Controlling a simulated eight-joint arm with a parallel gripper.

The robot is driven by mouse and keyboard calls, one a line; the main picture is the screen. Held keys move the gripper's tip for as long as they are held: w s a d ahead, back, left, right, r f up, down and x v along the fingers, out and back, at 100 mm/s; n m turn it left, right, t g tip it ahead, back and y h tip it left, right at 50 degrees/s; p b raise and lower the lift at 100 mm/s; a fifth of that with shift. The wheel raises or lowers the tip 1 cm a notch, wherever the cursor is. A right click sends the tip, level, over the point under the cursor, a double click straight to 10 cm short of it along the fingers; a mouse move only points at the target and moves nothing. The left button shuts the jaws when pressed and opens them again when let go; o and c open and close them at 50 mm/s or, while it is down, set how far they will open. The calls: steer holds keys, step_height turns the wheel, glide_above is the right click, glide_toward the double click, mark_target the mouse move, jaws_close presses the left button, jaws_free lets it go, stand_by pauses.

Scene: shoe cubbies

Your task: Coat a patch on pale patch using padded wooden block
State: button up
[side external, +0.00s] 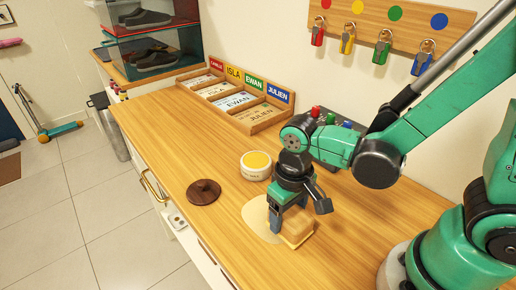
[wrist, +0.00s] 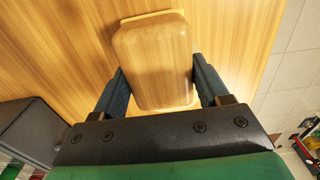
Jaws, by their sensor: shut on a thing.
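My gripper (side external: 288,219) is shut on the padded wooden block (side external: 298,226), pointing down at the wooden counter. In the wrist view the block (wrist: 153,60) sits between the two dark fingers of my gripper (wrist: 158,80), with a thin paler pad edge showing at its ends. The pale patch (side external: 254,218) is a cream, rounded area on the counter. The block is over or beside its right side; I cannot tell whether the pad touches the surface. Part of the patch is hidden behind my gripper and the block.
A round tin with yellow contents (side external: 256,165) stands open behind the patch. A dark brown round lid (side external: 204,192) lies to the left. A name-labelled wooden tray (side external: 236,102) is at the back, near a dark box (side external: 332,146). The counter's front left is clear.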

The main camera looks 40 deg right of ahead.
steer(key=shift+w+r, duration=0.2)
steer(key=shift+w, duration=4.85)
steer(key=shift+f, duration=0.25)
step_height(320, 180, up, 7)
